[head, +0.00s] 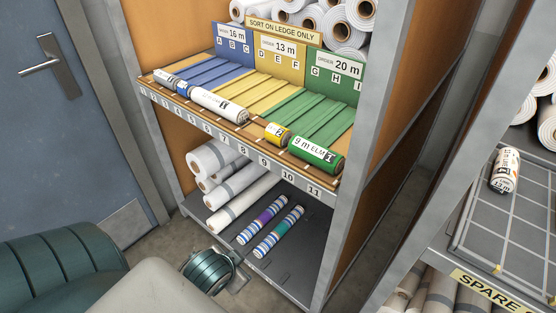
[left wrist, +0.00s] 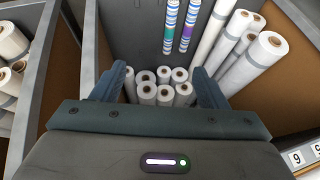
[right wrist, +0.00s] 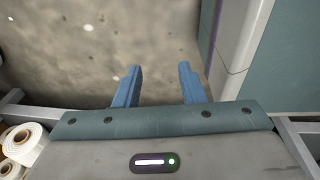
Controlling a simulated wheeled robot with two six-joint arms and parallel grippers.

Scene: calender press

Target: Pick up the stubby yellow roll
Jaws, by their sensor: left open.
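The stubby yellow roll (head: 277,134) lies on the numbered front ledge (head: 232,141) of the shelf in the head view. It is short, with a yellow body and a pale label. It sits between a longer white roll (head: 220,104) and a green roll (head: 316,154). My left gripper (left wrist: 160,75) is open and empty, with its fingers pointing at the lower shelf bay. The yellow roll does not show in the left wrist view. My right gripper (right wrist: 160,72) is open and empty over bare floor, away from the shelf.
Small blue-and-white rolls (head: 164,76) lie at the ledge's left end. Behind the ledge are blue, yellow and green slotted ramps. A metal shelf post (head: 362,160) borders the right; a spare rack (head: 450,240) stands beyond.

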